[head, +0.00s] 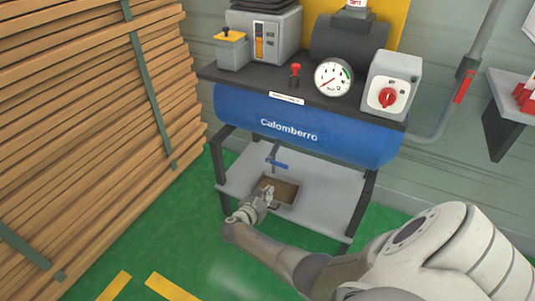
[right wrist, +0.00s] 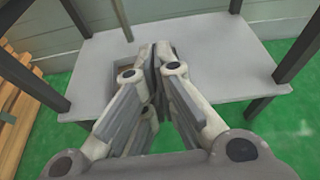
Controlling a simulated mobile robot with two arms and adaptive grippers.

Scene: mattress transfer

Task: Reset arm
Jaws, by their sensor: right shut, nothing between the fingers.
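My right gripper (head: 268,193) is in the head view at the lower shelf (head: 328,202) of the compressor stand. It is in front of a small brown-bottomed tray (head: 286,190) on that shelf and hides part of it. In the right wrist view, the gripper's fingers (right wrist: 160,52) are together and hold nothing. Behind them are the grey shelf (right wrist: 215,60) and part of the dark-rimmed tray (right wrist: 124,68). I cannot tell whether the fingertips touch the tray. My left gripper is not in view.
A blue compressor tank (head: 240,112) with a gauge (head: 333,77) and a red-knobbed switch box (head: 392,85) is above the shelf. A blue-handled valve (head: 277,164) hangs below it. Stacked planks (head: 90,120) fill the left. A wall shelf (head: 510,115) is at right. Green floor (head: 215,270) is open in front.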

